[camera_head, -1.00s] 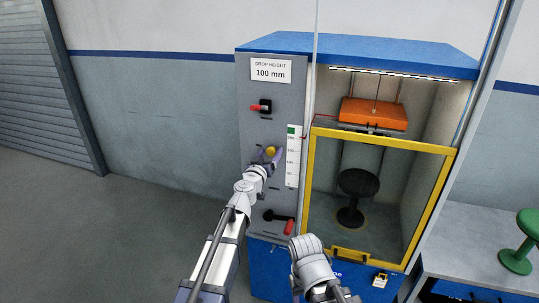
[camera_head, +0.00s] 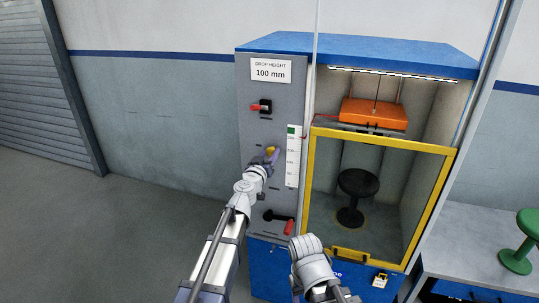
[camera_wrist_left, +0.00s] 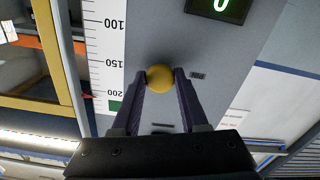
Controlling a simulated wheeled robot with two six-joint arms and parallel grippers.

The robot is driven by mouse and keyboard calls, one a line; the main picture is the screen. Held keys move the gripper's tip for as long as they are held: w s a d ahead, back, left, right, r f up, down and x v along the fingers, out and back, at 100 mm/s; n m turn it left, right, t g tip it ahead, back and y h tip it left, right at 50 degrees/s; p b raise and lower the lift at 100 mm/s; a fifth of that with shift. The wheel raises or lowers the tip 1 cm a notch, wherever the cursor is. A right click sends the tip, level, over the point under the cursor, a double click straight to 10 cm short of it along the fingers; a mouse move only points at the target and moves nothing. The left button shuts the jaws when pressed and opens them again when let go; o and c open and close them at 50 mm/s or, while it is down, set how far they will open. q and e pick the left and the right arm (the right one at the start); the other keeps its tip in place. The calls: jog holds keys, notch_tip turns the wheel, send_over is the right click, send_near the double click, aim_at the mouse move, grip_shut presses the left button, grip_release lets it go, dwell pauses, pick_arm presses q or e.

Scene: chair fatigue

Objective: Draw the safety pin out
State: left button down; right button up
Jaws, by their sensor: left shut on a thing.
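The safety pin's head appears to be the yellow round knob (camera_head: 270,150) on the front of the grey control panel (camera_head: 250,190). My left gripper (camera_head: 269,156) is at the panel, shut on this knob. In the left wrist view the two dark purple fingers press on either side of the yellow knob (camera_wrist_left: 160,77), with its face showing between the tips. The pin's shaft is hidden.
A red-and-black handle (camera_head: 261,107) is above the knob, and a red-gripped lever (camera_head: 283,220) below. A scale strip (camera_head: 293,157) runs close to its right. The orange weight (camera_head: 373,114) hangs over a black stool (camera_head: 355,192) behind the yellow-framed door (camera_head: 309,170).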

dwell(0.8)
pick_arm(q)
jog(key=v, duration=0.7)
jog(key=shift+s, duration=0.25)
jog(key=shift+c, duration=2.2)
grip_release()
jog(key=v, duration=0.7)
jog(key=shift+s+a, duration=0.2)
jog(key=shift+s, duration=0.15)
